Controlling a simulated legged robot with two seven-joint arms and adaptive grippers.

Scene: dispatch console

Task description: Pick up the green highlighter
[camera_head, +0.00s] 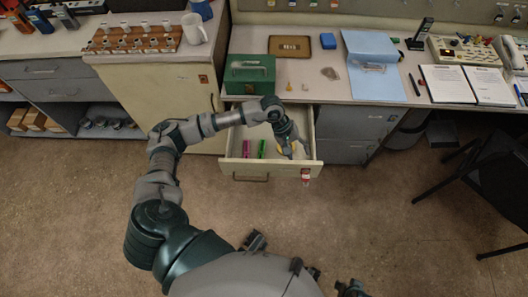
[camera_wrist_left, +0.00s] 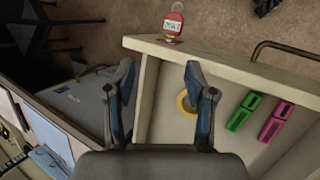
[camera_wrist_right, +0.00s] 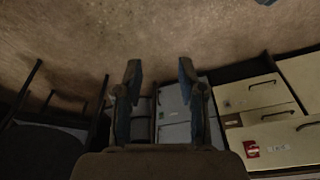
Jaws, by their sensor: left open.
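The green highlighter (camera_head: 262,149) lies in the open drawer (camera_head: 240,165), beside the pink highlighter (camera_head: 247,149). In the left wrist view the green highlighter (camera_wrist_left: 244,111) lies between a yellow tape roll (camera_wrist_left: 187,103) and the pink highlighter (camera_wrist_left: 276,121). My left gripper (camera_head: 297,152) is over the right side of the drawer, open and empty, apart from the green highlighter. In the left wrist view its fingers (camera_wrist_left: 160,95) straddle the drawer's side wall from above. My right gripper (camera_wrist_right: 160,85) is open and empty in its own wrist view, facing the floor and cabinets.
A red tag (camera_head: 306,174) hangs at the drawer's front right corner. A green box (camera_head: 249,75) stands on the desk above the drawer. A black chair (camera_head: 490,180) stands at the right. Floor in front of the drawer is clear.

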